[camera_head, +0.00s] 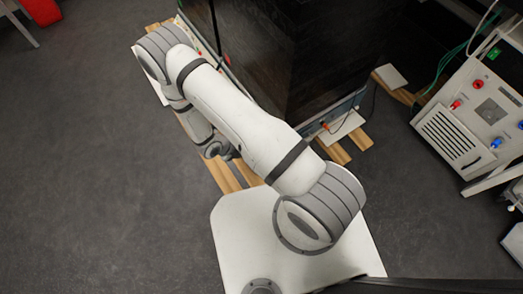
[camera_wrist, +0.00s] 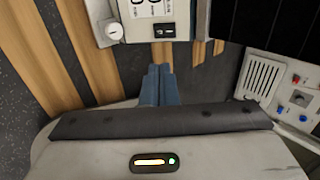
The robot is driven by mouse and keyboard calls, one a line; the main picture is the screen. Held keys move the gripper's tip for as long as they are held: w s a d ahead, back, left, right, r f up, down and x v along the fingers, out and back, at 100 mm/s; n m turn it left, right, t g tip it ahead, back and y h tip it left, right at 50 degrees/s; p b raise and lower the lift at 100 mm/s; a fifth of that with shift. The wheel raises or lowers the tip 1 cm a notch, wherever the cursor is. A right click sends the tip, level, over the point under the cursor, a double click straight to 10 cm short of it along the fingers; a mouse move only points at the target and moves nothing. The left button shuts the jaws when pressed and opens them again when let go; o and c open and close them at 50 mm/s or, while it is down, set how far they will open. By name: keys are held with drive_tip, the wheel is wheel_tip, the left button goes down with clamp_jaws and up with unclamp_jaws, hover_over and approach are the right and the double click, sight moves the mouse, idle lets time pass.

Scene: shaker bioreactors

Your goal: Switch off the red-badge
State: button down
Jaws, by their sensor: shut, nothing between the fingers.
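In the wrist view my gripper (camera_wrist: 157,82) shows as two blue fingers side by side, shut, with nothing visible between them. A small black rocker switch (camera_wrist: 164,31) sits on a white panel (camera_wrist: 140,30) just beyond the fingertips, slightly right. The fingers appear apart from the switch, but the gap is hard to judge. The large dark-walled shaker unit (camera_head: 300,50) stands under and behind my arm in the head view. A small red spot (camera_head: 227,60) shows on its left side. I cannot tell whether it is the red badge. My gripper is hidden in the head view.
Wooden slats (camera_head: 222,175) lie under the unit. To the right, a white instrument (camera_head: 470,115) has red and blue fittings, with green cables behind it. A red object (camera_head: 43,10) is at the upper left. The grey floor on the left is clear.

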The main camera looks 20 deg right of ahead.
idle(0.3)
drive_tip(key=b+x, duration=0.5)
drive_tip(key=x, duration=0.9)
